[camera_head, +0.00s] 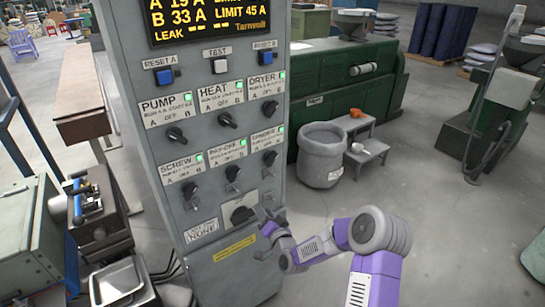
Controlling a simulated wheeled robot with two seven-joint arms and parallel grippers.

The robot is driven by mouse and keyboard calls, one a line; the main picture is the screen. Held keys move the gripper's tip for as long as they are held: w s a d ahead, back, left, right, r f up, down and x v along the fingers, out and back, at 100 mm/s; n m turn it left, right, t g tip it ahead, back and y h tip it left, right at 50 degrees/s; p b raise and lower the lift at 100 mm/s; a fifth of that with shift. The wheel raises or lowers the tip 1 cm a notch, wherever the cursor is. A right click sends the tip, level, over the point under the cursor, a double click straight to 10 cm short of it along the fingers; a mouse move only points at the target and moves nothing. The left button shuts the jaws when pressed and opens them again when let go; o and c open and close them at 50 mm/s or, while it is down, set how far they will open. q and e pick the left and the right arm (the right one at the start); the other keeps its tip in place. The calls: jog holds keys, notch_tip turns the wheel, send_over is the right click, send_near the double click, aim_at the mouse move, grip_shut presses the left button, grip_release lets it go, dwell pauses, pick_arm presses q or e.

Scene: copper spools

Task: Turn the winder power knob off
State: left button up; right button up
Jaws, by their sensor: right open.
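The grey control cabinet (140,95) stands at the centre left. Its lower row has labels that seem to read SCREW, PAY-OFF and WINDER, though the last two are small and blurred. The winder label (268,138) is at the right of that row with a lit green lamp. The black winder knob (270,158) sits below it; its exact setting is too small to read. My right gripper (268,218) is open and empty, low at the cabinet's right edge, below the winder knob and just right of a larger black rotary switch (243,214). My left gripper is out of view.
Pump, heat and dryer knobs (228,119) fill the row above, with screw (190,190) and pay-off (232,173) knobs beside the winder. A grey bin (321,155) and step stool (367,150) stand behind to the right.

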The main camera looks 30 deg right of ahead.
aim_at(273, 162)
jog(key=d+r+m+t+h, duration=0.25)
jog(key=d+r, duration=0.35)
jog(key=r, duration=0.5)
jog(key=shift+n+t, duration=0.35)
jog(key=shift+n, duration=0.1)
jog(key=shift+p+x, duration=0.6)
jog(key=shift+x, duration=3.35)
jog(key=shift+f, duration=0.15)
jog(key=shift+s, duration=0.1)
grip_shut()
